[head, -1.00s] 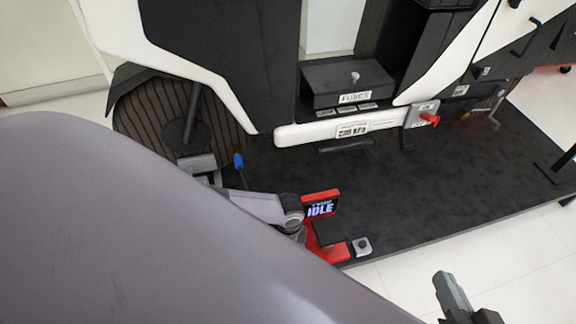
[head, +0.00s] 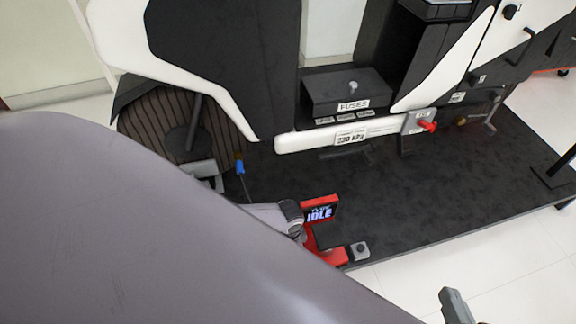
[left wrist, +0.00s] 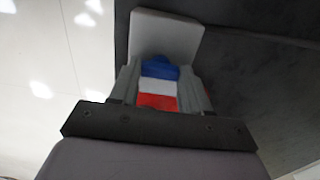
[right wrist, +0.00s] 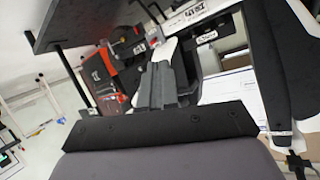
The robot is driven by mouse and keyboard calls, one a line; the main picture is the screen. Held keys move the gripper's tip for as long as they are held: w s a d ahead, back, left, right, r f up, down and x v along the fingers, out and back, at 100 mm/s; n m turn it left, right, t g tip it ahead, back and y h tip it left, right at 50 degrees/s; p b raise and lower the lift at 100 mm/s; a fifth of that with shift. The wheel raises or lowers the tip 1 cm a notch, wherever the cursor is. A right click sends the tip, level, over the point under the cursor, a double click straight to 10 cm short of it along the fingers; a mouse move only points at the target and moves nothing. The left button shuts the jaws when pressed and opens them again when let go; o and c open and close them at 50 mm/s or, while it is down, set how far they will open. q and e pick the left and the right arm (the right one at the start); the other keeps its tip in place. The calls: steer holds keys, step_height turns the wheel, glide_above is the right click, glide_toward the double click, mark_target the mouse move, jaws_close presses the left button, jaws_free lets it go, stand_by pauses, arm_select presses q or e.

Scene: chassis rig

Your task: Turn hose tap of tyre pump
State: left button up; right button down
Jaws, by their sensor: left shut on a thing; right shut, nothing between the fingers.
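The tyre pump (head: 319,212) is red, with a small screen reading IDLE, at the near edge of the dark platform. A grey arm-like part with a dark round end lies beside it. A blue piece (head: 240,164) on a thin dark stem stands further left. My left gripper (left wrist: 159,78) is shut on a blue, white and red piece (left wrist: 159,85), with a light grey block behind it. I cannot tell whether the held piece is the tap. My right gripper (head: 457,307) is shut and empty, off the platform.
The dark platform (head: 440,180) carries a FUSES box (head: 346,92), a white bar with a pressure label (head: 350,136) and a red handle (head: 428,126). A small grey block (head: 360,250) sits at the near edge. White floor lies in front.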

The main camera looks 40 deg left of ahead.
arm_select(q)
steer(key=o, duration=1.1)
steer(key=shift+c, duration=0.2)
steer(key=shift+r, duration=0.1)
steer(key=shift+r, duration=0.2)
step_height(320, 180, up, 6)
steer(key=p, duration=0.4)
steer(key=shift+f, duration=0.15)
steer(key=shift+r+p, duration=0.3)
steer(key=shift+r, duration=0.15)
arm_select(e)
steer(key=shift+s+d+r+n+h, duration=0.2)
steer(key=shift+d+h, duration=0.15)
steer(key=shift+d, duration=0.25)
steer(key=shift+s+d+r+n+h, duration=0.15)
steer(key=shift+s+d+h, duration=0.15)
steer(key=shift+d, duration=0.3)
steer(key=shift+s+d+r+n+h, duration=0.1)
steer(key=shift+s+d+r+h, duration=0.1)
steer(key=shift+d+h, duration=0.3)
steer(key=shift+d, duration=0.1)
